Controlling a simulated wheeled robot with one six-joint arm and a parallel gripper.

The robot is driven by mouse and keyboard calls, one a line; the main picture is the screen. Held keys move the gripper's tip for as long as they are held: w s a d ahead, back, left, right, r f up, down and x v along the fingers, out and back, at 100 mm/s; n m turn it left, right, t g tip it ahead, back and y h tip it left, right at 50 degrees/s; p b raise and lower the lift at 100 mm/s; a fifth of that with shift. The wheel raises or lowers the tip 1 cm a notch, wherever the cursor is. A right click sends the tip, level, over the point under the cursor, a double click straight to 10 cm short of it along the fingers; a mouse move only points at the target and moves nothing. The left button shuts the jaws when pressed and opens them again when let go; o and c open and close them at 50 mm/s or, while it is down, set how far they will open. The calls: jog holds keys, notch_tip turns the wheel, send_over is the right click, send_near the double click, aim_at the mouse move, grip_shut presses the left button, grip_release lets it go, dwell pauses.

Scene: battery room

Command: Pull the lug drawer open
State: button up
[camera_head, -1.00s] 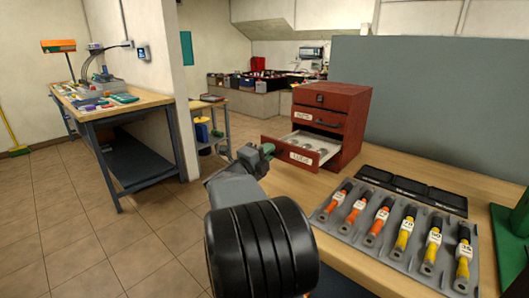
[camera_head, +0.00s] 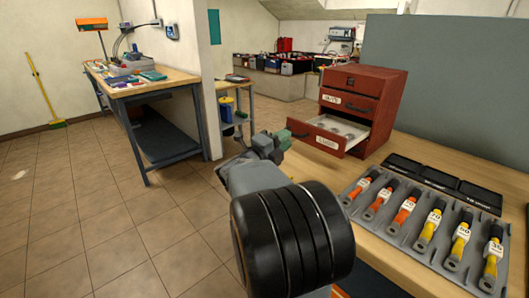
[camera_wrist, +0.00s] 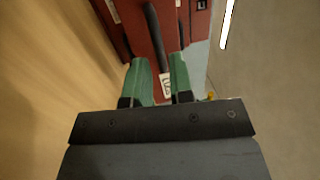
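The lug drawer (camera_head: 325,145) is the lower drawer of the red cabinet (camera_head: 385,95). In the head view it stands pulled out, with small pale items in its tray. Its front carries a white label. My gripper (camera_head: 284,137), with green fingers, is just left of the drawer front. In the wrist view my gripper (camera_wrist: 160,78) has its fingers apart, with a gap between them. A white label (camera_wrist: 167,84) shows in that gap, and a dark bar handle (camera_wrist: 155,38) lies beyond the fingertips. I cannot tell which drawer that handle belongs to.
The cabinet stands on a wooden bench (camera_head: 400,230). A grey tray (camera_head: 395,235) of orange and yellow tools lies at the right, with black bins (camera_head: 440,185) behind it. A grey panel (camera_head: 460,90) stands behind. Open tiled floor (camera_head: 90,200) lies to the left.

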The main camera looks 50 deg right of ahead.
jog(key=a+f, duration=0.1)
jog(key=a, duration=0.8)
jog(key=shift+w+a+f, duration=0.3)
jog(key=shift+w+f, duration=0.05)
jog(key=w+a+r+n+t+y+p, duration=0.4)
jog(key=w+r+n+t+p, duration=0.35)
jog(key=n+t, duration=0.3)
jog(key=w+a+r+n+t+y+p, duration=0.1)
jog(key=w+a+n+t+y+p, duration=0.2)
jog(key=a+n+y, duration=0.25)
jog(key=w+a+r+n+t+y+p, duration=0.2)
jog(key=a+n+t+y+p, duration=0.1)
jog(key=a+n+y, duration=0.3)
jog(key=s+a+f+n+g+y+p, duration=0.2)
jog(key=s+a+n+g+y+p, duration=0.35)
jog(key=a+n, duration=0.35)
jog(key=s+n+g+h+p, duration=0.1)
jog(key=s+n+g+p, duration=0.3)
jog(key=s, duration=0.7)
jog(key=shift+d+f+n+g+p, duration=0.15)
jog(key=shift+d+n+g+p, duration=0.25)
jog(key=shift+n+g, duration=0.65)
